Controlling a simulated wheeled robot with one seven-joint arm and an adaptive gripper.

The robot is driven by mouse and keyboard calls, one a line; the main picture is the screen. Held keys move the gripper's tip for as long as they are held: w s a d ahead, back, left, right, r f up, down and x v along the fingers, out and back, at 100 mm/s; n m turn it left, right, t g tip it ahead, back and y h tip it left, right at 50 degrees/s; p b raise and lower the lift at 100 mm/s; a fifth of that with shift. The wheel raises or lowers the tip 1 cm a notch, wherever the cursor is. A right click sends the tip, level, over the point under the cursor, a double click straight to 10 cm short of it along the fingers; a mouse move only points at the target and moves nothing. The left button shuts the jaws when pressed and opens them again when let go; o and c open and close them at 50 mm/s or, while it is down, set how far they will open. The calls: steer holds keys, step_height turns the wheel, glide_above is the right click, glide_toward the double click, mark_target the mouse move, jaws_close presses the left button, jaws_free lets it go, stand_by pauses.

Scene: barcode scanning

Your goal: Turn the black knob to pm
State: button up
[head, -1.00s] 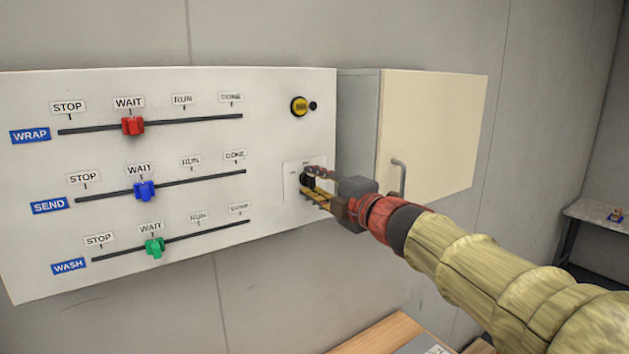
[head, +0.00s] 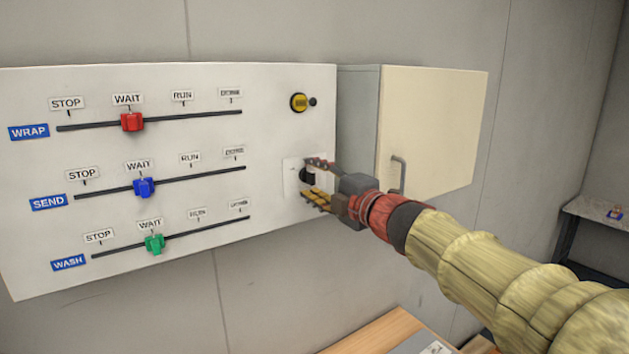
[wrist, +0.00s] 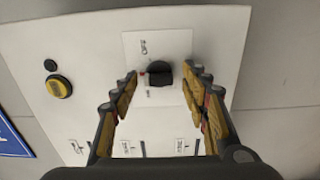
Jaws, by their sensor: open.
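In the head view the knob (head: 306,175) is partly hidden by my gripper (head: 317,180). My gripper is open, its two fingers apart in the wrist view (wrist: 160,82), one on each side of the knob. Gaps show between the knob and both fingers in the wrist view.
A yellow button (head: 299,102) is above the knob. Red (head: 132,122), blue (head: 144,188) and green (head: 155,244) sliders stand at WAIT on the panel's left. A cream cabinet (head: 435,125) with a handle is close on the right. A wooden table (head: 375,333) is below.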

steer(key=v, duration=1.2)
steer(key=shift+w, duration=0.15)
steer(key=w+d+f+m+t+h, duration=0.1)
steer(key=d+f+m+h, duration=0.25)
steer(key=d+m, duration=0.2)
steer(key=w+d+f+m+h, duration=0.2)
steer(key=d+f+m+h, duration=0.1)
steer(key=d+m+h, duration=0.3)
steer(key=s+d+f+m+g+h+b, duration=0.25)
steer(key=s+d+f+m, duration=0.25)
steer(key=d+f, duration=0.25)
steer(key=s+d+f+m+g+h+b, duration=0.1)
steer(key=s+f+m+g+b, duration=0.3)
steer(key=s+f, duration=0.85)
steer(key=s+a+f+m+g+y+b, duration=0.1)
steer(key=s+f+b, duration=0.4)
steer(key=f, duration=0.5)
steer(key=s+a+f+m+g+y+b, duration=0.2)
steer(key=s+a+f, duration=0.4)
steer(key=s+f, duration=0.3)
steer(key=f+m+g+b, duration=0.1)
steer(key=b, duration=0.1)
steer(key=shift+b, duration=0.35)
